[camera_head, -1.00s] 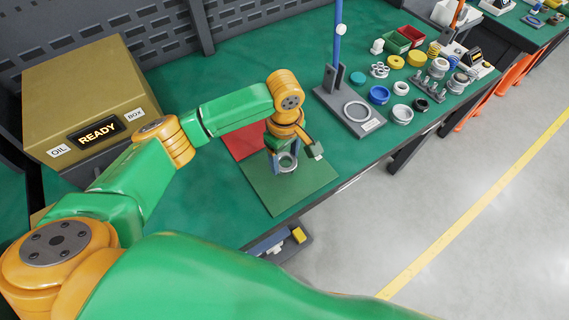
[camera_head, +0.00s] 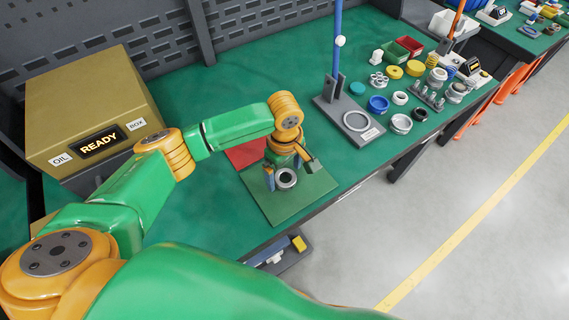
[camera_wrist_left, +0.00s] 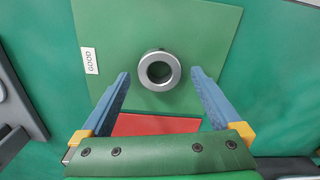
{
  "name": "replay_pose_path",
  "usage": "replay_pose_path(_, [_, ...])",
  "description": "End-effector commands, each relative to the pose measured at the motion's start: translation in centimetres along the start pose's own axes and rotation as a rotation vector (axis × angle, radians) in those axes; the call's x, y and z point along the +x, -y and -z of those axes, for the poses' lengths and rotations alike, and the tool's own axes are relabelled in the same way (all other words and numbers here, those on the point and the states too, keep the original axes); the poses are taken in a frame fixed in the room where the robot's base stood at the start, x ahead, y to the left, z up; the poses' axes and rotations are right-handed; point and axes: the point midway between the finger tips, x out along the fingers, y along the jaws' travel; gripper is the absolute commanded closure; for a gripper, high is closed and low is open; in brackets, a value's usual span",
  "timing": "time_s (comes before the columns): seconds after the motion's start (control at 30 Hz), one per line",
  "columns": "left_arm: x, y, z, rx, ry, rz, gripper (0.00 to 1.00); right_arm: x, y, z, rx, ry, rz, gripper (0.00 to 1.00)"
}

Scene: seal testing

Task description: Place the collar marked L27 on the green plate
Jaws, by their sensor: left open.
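A grey metal collar (camera_head: 286,179) with a dark hole lies flat on the green plate (camera_head: 283,209). In the left wrist view the collar (camera_wrist_left: 159,71) lies inside the plate (camera_wrist_left: 205,35), which carries a GOOD label (camera_wrist_left: 90,61). No L27 mark can be read. My left gripper (camera_head: 283,175) is above the plate. In the left wrist view its two blue fingers (camera_wrist_left: 160,75) are spread wide on either side of the collar, clear of it and holding nothing. My right gripper is not in view.
A red plate (camera_head: 247,154) adjoins the green one. A stand with a grey base (camera_head: 334,114) and a ring on it is to the right, with several rings and parts beyond. A READY box (camera_head: 85,97) stands at left. The table's front edge is close.

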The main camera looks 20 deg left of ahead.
Motion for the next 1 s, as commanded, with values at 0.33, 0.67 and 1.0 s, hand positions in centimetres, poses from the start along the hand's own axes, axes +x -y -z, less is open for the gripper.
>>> replay_pose_path(0.33, [-9.2,-0.1,0.0,0.002,0.0,-0.006,0.02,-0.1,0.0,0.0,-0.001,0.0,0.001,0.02])
replay_pose_path(0.67, [-11.2,0.0,0.0,0.001,0.0,0.0,0.02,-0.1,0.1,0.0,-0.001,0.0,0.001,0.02])
replay_pose_path(1.0, [-11.2,0.0,0.0,0.001,0.001,0.0,0.02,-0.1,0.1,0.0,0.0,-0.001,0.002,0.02])
